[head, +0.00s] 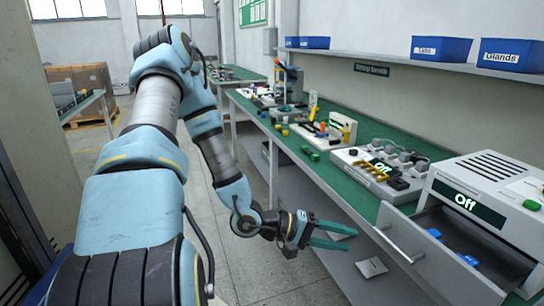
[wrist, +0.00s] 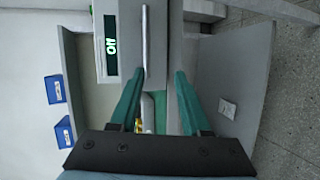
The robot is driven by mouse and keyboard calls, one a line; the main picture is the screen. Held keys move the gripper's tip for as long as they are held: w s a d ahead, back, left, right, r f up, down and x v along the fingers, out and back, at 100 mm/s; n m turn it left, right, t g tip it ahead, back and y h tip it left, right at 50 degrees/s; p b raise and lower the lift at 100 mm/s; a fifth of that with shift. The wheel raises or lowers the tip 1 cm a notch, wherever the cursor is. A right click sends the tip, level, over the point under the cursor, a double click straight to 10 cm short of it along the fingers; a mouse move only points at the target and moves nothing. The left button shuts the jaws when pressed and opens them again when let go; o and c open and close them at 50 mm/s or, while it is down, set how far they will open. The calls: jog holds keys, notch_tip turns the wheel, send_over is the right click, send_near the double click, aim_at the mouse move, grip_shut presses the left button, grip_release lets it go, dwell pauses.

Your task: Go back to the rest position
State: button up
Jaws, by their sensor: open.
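My gripper (head: 352,238) is at the end of my arm in the head view, in front of the bench's front edge and left of the open drawer (head: 405,241). Its two green fingers point right and stand apart with nothing between them. In the wrist view the open gripper (wrist: 158,76) spans the lower middle. The box with the drawer handle (wrist: 145,40) lies beyond the fingertips, and I see no contact. My arm is bent, reaching forward and then down to the right.
The green-topped bench (head: 335,170) runs along the right. A grey machine (head: 490,185) marked "Off" stands on it, above the open drawer, which holds blue pieces (head: 467,258). Blue bins (head: 440,48) sit on a shelf. Floor (head: 255,255) shows left of the bench.

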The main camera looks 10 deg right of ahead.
jog(key=w+a+f+m+t+y, duration=0.1)
jog(key=w+a+t+y, duration=0.3)
jog(key=a, duration=0.5)
jog(key=w+a+m+t+y, duration=0.1)
jog(key=w+a+y, duration=0.6)
jog(key=a, duration=0.2)
jog(key=s+a+r+n+g+y, duration=0.1)
jog(key=s+a+r+y, duration=0.2)
jog(key=s+a+r, duration=0.4)
jog(key=a+r, duration=0.3)
jog(key=r, duration=0.1)
jog(key=shift+s+n+g+y, duration=0.3)
jog(key=shift+n+g, duration=0.1)
